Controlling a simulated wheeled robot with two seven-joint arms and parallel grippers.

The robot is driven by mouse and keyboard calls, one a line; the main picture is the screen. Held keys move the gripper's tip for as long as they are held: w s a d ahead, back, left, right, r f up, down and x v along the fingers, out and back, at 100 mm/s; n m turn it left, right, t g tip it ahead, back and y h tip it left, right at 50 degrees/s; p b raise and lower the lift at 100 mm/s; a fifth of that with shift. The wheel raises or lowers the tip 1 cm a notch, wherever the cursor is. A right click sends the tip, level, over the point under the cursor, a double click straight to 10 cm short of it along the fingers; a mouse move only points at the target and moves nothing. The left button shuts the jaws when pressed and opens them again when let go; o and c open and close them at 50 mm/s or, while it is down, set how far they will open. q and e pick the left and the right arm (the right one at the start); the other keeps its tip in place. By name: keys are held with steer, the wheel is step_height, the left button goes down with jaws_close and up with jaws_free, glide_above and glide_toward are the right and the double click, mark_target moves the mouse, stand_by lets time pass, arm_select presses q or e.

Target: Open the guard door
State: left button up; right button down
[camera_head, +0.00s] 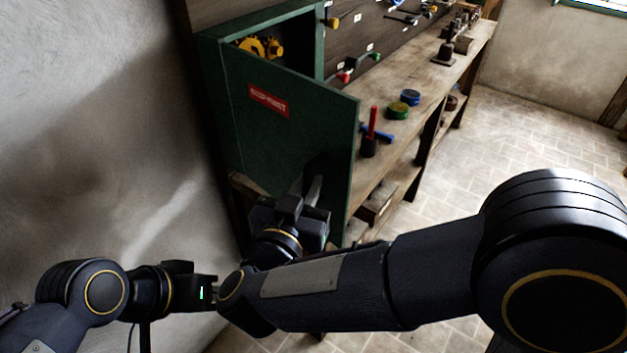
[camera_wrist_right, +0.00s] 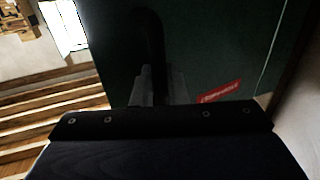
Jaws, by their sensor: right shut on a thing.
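The green guard door (camera_head: 290,135) with a red label (camera_head: 268,100) stands swung out from its green cabinet (camera_head: 312,45), part of whose inside shows above the door. My right gripper (camera_head: 313,190) is at the lower right of the door's face, shut on its dark handle. In the right wrist view, the fingers (camera_wrist_right: 160,88) close around the dark upright handle (camera_wrist_right: 152,40) in front of the door (camera_wrist_right: 215,50). My left gripper (camera_head: 212,292) is at the lower left, away from the door; its fingertips are hidden by my right arm.
Yellow parts (camera_head: 260,47) sit inside the cabinet. A wooden bench (camera_head: 440,85) runs back to the right of the door, with a red-handled tool (camera_head: 372,125) and green and blue round items (camera_head: 399,110) on it. A plain wall (camera_head: 100,130) is close on the left. Tiled floor (camera_head: 540,145) is clear at right.

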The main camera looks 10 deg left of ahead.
steer(key=shift+s+a, duration=0.15)
steer(key=c, duration=1.5)
jaws_free()
steer(key=shift+a, duration=0.1)
steer(key=shift+c, duration=0.2)
steer(key=s+a+b, duration=0.1)
steer(key=s, duration=0.6)
steer(key=shift+s, duration=0.35)
